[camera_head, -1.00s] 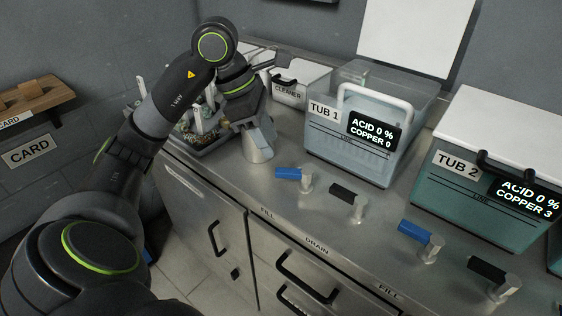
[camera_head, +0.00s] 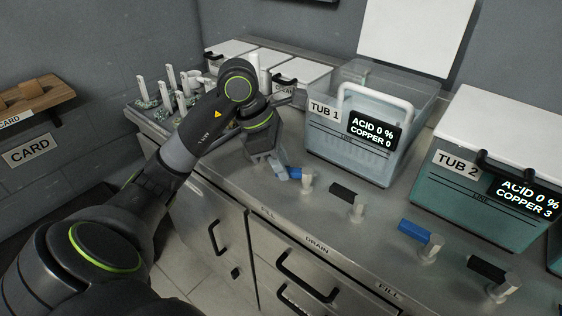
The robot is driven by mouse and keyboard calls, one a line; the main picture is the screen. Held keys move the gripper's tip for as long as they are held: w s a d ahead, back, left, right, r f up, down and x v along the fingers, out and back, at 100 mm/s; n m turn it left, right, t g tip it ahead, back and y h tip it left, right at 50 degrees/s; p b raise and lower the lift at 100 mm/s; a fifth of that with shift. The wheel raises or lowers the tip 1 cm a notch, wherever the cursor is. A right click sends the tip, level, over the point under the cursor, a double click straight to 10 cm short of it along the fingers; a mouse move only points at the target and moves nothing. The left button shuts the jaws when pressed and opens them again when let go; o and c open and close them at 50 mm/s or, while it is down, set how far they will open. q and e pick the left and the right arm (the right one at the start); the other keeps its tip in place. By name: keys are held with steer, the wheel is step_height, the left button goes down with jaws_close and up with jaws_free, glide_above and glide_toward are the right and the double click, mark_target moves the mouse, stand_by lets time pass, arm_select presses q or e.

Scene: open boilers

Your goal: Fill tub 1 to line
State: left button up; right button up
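Tub 1 (camera_head: 335,157) is a clear tub with a white handle on the counter, with a line mark across its front. Its display (camera_head: 374,130) reads "ACID 0 %, COPPER 0". Its front looks pale blue; I cannot tell the liquid level. In front stands a tap with a blue lever (camera_head: 295,173), above the FILL label (camera_head: 267,211). A tap with a black lever (camera_head: 343,192) stands by the DRAIN label. My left gripper (camera_head: 280,171) points down at the blue lever's left end and partly hides it. Whether its fingers are apart or touching the lever is unclear. My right gripper is not in view.
Tub 2 (camera_head: 462,211) holds green liquid and reads "ACID 0 %, COPPER 3". Its blue lever (camera_head: 414,230) and black lever (camera_head: 487,269) stand at the counter's right. A tray (camera_head: 150,124) with several upright white-handled items is at the left, beside lidded boxes (camera_head: 300,72).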

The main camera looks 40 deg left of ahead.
arm_select(q)
jaws_close()
steer(key=shift+w+r+p, duration=0.15)
steer(key=shift+r+p, duration=0.05)
steer(key=shift+p, duration=0.4)
steer(key=shift+w+a+m, duration=0.1)
steer(key=shift+m, duration=0.4)
steer(key=shift+w+f+p, duration=0.1)
steer(key=shift+f+p, duration=0.05)
steer(key=shift+p, duration=0.25)
steer(key=shift+o, duration=2.2)
jaws_free()
steer(key=shift+a, duration=0.1)
